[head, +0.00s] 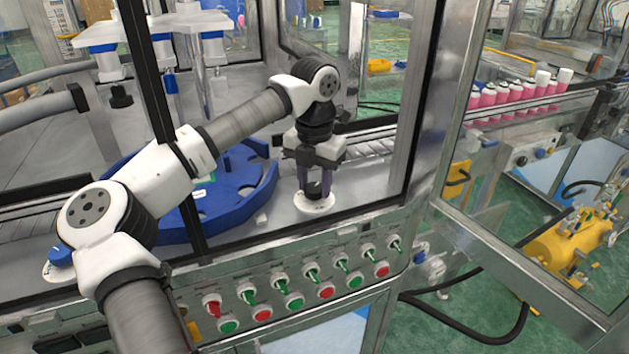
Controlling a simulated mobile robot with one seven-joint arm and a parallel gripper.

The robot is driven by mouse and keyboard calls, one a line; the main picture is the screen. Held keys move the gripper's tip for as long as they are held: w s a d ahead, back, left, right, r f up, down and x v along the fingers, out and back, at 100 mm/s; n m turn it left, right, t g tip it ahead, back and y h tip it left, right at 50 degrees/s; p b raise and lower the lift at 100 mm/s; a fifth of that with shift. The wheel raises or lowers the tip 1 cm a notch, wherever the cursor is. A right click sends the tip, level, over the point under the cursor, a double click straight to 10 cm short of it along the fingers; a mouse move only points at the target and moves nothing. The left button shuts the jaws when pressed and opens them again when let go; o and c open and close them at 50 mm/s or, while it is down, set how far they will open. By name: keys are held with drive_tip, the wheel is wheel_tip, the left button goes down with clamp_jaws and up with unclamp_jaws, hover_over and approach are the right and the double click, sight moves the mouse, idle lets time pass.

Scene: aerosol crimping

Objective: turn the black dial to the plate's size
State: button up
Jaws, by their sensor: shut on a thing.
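The black dial (313,189) stands on a round white scale disc (315,205) on the machine's metal deck, behind the front frame. My gripper (314,184) points down over it. Its two purple fingers are shut on the dial, one on each side. The fingers hide part of the dial, and the marks on the disc are too small to read. A large blue notched plate (255,190) lies on the deck to the left, partly hidden by my arm and a black frame post. A small green label shows on it, unreadable here.
A blue knob (60,257) on a white disc sits at the far left. A panel with several red and green buttons and switches (311,272) runs along the front. A metal door post (430,120) stands right of my gripper. Pink cans (505,95) line a conveyor at the right.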

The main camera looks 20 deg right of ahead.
sight(314, 187)
drive_tip(key=o, duration=1)
drive_tip(key=shift+r, duration=0.1)
wheel_tip(314, 187, up, 14)
drive_tip(key=b, duration=0.1)
